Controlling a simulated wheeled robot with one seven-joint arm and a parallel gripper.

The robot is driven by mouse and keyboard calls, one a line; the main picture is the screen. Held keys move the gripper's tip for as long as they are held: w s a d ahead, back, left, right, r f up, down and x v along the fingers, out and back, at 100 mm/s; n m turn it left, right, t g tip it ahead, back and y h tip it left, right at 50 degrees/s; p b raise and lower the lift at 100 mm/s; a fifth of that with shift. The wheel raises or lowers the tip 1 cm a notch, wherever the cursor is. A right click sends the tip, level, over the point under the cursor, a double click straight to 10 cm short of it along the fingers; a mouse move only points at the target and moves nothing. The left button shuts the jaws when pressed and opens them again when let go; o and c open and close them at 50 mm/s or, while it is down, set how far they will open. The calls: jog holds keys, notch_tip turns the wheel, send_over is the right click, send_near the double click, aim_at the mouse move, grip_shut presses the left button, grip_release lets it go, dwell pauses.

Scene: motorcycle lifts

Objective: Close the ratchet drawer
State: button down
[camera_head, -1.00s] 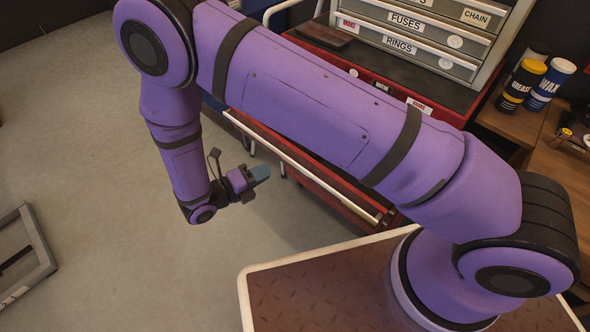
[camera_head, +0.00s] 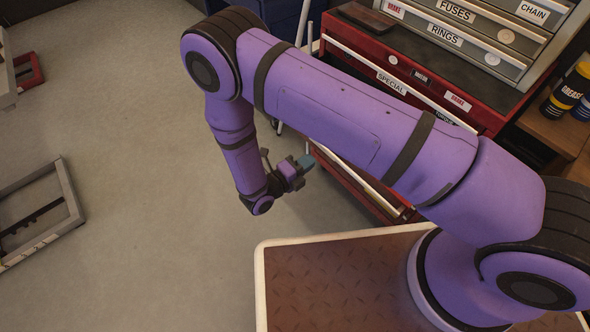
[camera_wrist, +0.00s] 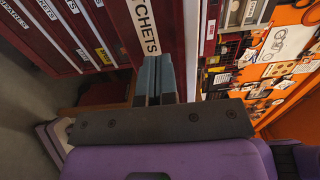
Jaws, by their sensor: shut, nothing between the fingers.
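The ratchet drawer shows in the wrist view as a front with a white "RATCHETS" label (camera_wrist: 143,27), partly cut off and partly behind my fingers. In the head view, a low drawer (camera_head: 362,188) with a pale handle rail sits in the red tool chest (camera_head: 470,82), partly hidden by my arm. It appears to stand out from the chest; how far I cannot tell. My gripper (camera_head: 304,162) is shut and empty, just in front of the rail's left end. Its blue-grey fingertips (camera_wrist: 157,68) lie together, pointing at the labelled front. I cannot tell whether they touch it.
Other labelled drawers (camera_wrist: 85,35) lie left in the wrist view. A grey cabinet (camera_head: 470,35) tops the chest, and a wooden shelf with cans (camera_head: 568,90) stands right. A grey metal frame (camera_head: 65,190) lies at the left. The floor between is clear.

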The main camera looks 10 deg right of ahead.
aim_at(322, 153)
jog(key=x, duration=0.5)
jog(key=shift+w+d, duration=0.15)
jog(key=shift+d, duration=0.1)
jog(key=x, duration=3)
jog(key=shift+w+d, duration=0.15)
jog(key=shift+d, duration=0.15)
jog(key=shift+d+r, duration=0.1)
jog(key=shift+r, duration=0.05)
jog(key=shift+a, duration=0.35)
jog(key=v, duration=1.4)
